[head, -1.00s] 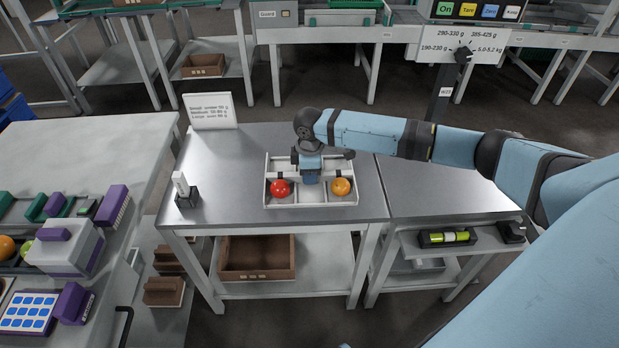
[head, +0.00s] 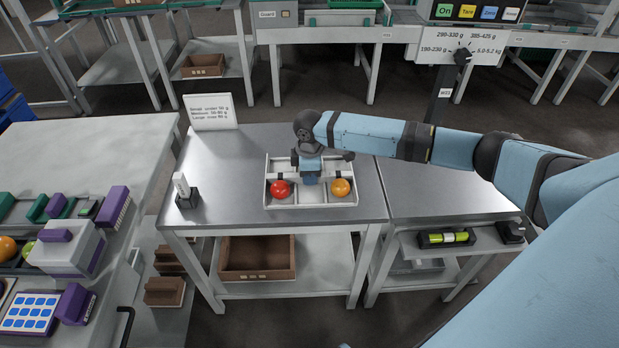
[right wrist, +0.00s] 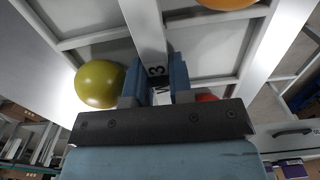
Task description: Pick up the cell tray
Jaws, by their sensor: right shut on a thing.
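The cell tray (head: 330,205) is a pale, shallow tray with dividers, lying on the steel table. A red tomato (head: 280,188) sits in its front left cell and an orange tomato (head: 341,187) in its front right cell. The front middle cell looks empty. My right gripper (head: 311,182) points down over the tray's middle. In the right wrist view, the gripper (right wrist: 156,88) is shut on the tray's central bar (right wrist: 144,28), which bears a dark mark. A yellow-green tomato (right wrist: 100,84) shows beside the fingers; the arm hides it in the head view. My left gripper is out of view.
A sign with size classes (head: 211,111) stands at the table's back left, and a small black holder (head: 187,198) at its left edge. A brown crate (head: 258,263) is on the shelf below. The adjoining table at right (head: 440,200) has clear steel.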

